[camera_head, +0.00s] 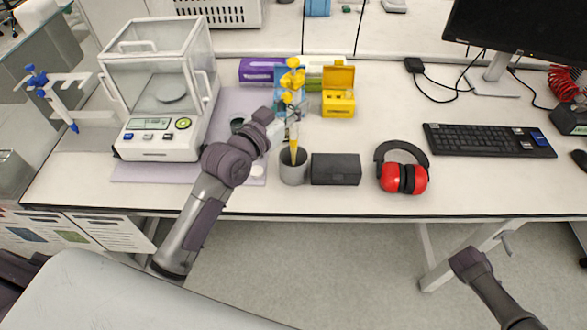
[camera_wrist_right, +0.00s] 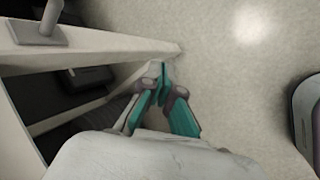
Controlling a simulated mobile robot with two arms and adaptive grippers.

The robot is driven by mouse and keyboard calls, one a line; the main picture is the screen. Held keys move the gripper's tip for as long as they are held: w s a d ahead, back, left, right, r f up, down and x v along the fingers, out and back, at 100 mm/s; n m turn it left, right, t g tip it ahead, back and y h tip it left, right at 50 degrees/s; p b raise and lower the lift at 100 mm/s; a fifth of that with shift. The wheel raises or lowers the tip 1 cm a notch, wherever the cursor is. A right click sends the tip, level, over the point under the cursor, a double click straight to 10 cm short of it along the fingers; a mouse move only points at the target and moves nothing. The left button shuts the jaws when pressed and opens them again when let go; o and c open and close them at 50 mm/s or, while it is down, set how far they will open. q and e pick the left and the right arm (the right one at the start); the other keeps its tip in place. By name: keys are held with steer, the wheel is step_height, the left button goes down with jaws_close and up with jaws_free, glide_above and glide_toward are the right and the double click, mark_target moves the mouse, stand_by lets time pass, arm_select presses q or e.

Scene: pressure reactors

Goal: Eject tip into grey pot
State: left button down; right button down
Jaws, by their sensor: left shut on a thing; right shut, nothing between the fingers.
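The grey pot (camera_head: 293,174) stands on the bench left of a dark box. My left gripper (camera_head: 284,124), partly hidden by its own wrist, is shut on a pipette, of which little shows. A yellow tip (camera_head: 294,146) points down from it at the pot's mouth. I cannot tell whether the tip's end is inside the pot or just above it. My right gripper (camera_wrist_right: 164,84) is shut and empty, low in front of the bench, near a table leg in the right wrist view.
A dark grey box (camera_head: 335,170) and red ear muffs (camera_head: 403,179) stand right of the pot. A balance (camera_head: 157,146) stands to the left. A yellow tip box (camera_head: 338,103) and a yellow-topped stand (camera_head: 292,76) are behind. Clear bench lies before the keyboard (camera_head: 488,140).

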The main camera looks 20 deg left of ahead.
steer(key=w+d+r+h, duration=0.2)
steer(key=w+d+r, duration=0.3)
steer(key=r, duration=0.5)
steer(key=w+d+r+h, duration=0.3)
steer(key=w+d+r, duration=0.25)
steer(key=r, duration=0.55)
steer(key=w+a+r+y, duration=0.2)
steer(key=w+a+r, duration=0.15)
steer(key=a, duration=0.65)
steer(key=w+a+r+y, duration=0.2)
steer(key=w+a+r, duration=0.15)
steer(key=a, duration=0.55)
steer(key=w+a+r+y, duration=0.2)
steer(key=a+r+y, duration=0.15)
steer(key=a, duration=0.65)
step_height(320, 180, up, 27)
steer(key=n+g+y, duration=0.2)
steer(key=n+y, duration=0.3)
steer(key=y, duration=0.2)
glide_above(287, 79)
steer(key=shift+w+d+r, duration=0.1)
steer(key=shift+w+d, duration=0.05)
steer(key=shift+f, duration=2.1)
